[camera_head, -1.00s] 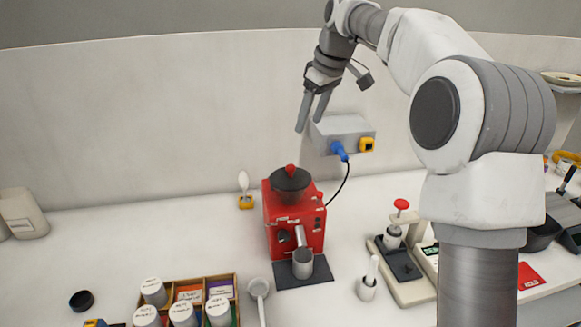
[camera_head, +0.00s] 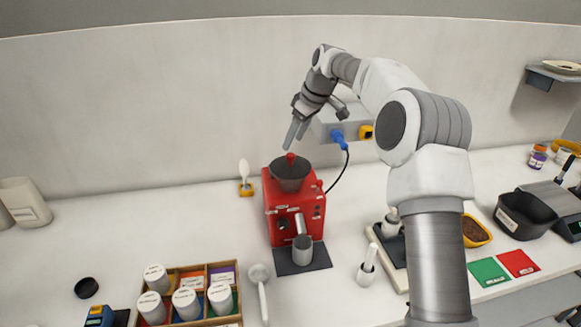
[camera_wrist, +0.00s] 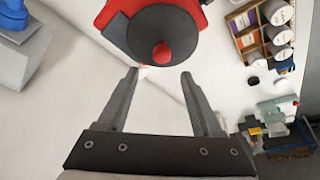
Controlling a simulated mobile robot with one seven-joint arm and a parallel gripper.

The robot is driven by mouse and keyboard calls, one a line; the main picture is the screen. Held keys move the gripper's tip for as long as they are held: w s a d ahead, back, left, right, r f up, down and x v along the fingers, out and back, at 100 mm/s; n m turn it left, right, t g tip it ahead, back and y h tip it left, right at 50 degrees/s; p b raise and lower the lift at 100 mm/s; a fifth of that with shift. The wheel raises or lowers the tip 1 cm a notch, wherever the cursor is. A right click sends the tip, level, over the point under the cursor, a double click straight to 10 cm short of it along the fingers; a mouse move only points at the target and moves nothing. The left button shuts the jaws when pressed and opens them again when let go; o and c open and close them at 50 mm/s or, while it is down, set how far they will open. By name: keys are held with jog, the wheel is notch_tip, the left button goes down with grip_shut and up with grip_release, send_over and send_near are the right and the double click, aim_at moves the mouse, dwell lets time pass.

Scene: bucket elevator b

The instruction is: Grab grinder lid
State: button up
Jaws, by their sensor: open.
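The red grinder (camera_head: 296,215) stands on the white counter near the back wall. Its dark round lid (camera_head: 290,174) with a red knob (camera_head: 291,157) sits on top. My gripper (camera_head: 293,135) is open and empty, with its fingers pointing down just above the knob in the head view. In the wrist view, the lid (camera_wrist: 165,32) and its knob (camera_wrist: 162,53) lie beyond the fingertips, roughly centred between them. The fingers of my gripper (camera_wrist: 158,75) are spread apart and do not touch the knob.
A grey wall box (camera_head: 340,122) with a blue plug (camera_head: 338,138) is close to my gripper, and its cable runs down by the grinder. A compartment box with several jars (camera_head: 187,302) stands front left. A spoon in a yellow holder (camera_head: 245,188) is left of the grinder.

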aim_at(291, 154)
jog(key=shift+w+a+f, duration=0.15)
jog(key=shift+f, duration=0.4)
jog(key=f, duration=0.4)
jog(key=shift+a+f+p, duration=0.15)
jog(key=shift+a+p, duration=0.15)
jog(key=shift+p, duration=0.1)
jog(key=shift+w+a+f, duration=0.15)
jog(key=shift+f, duration=0.35)
grip_shut()
